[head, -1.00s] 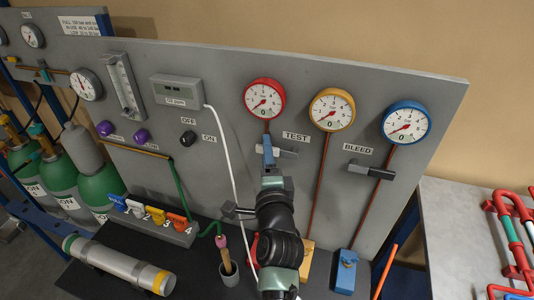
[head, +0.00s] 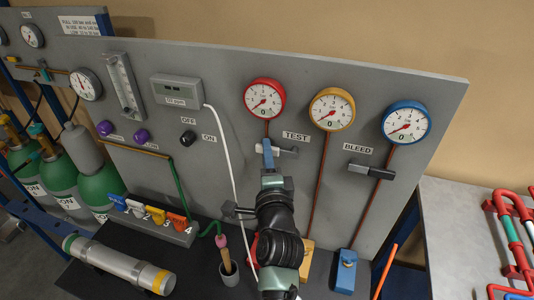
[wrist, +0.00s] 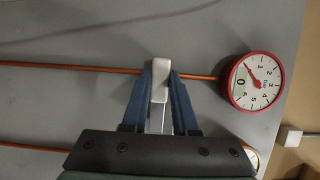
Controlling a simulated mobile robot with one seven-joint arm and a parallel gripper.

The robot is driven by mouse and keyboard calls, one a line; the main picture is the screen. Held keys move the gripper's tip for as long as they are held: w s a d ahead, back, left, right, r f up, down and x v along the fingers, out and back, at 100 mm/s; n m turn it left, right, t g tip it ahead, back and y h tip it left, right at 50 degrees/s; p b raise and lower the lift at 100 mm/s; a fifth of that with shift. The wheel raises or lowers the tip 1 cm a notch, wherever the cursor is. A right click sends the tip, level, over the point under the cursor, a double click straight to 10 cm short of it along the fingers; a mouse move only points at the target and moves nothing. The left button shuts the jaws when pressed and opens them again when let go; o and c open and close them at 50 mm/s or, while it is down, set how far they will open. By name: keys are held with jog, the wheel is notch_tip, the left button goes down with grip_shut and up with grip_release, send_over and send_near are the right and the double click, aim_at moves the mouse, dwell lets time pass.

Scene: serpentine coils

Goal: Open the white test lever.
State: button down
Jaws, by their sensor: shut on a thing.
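The white test lever (head: 289,152) sits on the grey panel below the TEST label (head: 296,136), under the red-rimmed gauge (head: 264,99). It lies about level, across its copper pipe. In the wrist view the lever (wrist: 160,80) stands between the two blue fingers of my gripper (wrist: 161,88), which are shut on it. In the head view my gripper (head: 268,155) is at the lever's left part and hides some of it.
A dark lever (head: 371,170) under the BLEED label (head: 357,148) is to the right, below the blue gauge (head: 406,122). A yellow gauge (head: 332,109) is between. A white cable (head: 224,145) hangs left of my arm. A cup (head: 229,273) stands on the bench below.

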aim_at(294, 171)
jog(key=shift+f+p, duration=0.1)
jog(key=shift+p, duration=0.2)
dwell(0.7)
jog(key=shift+s+d+f+n+g+h+p, duration=0.3)
jog(key=shift+d+f+n+g+h, duration=0.6)
jog(key=shift+n, duration=1.35)
jog(key=shift+s+d+f+n+g+h+p, duration=0.3)
jog(key=shift+d+f+n+g+h, duration=0.65)
jog(key=shift+n, duration=1.25)
jog(key=shift+s+d+f+n+g+h+p, duration=0.3)
jog(key=shift+d+f+n+g+h, duration=0.65)
jog(key=shift+n, duration=1.3)
jog(key=shift+a+r, duration=0.15)
jog(key=c, duration=0.7)
grip_release()
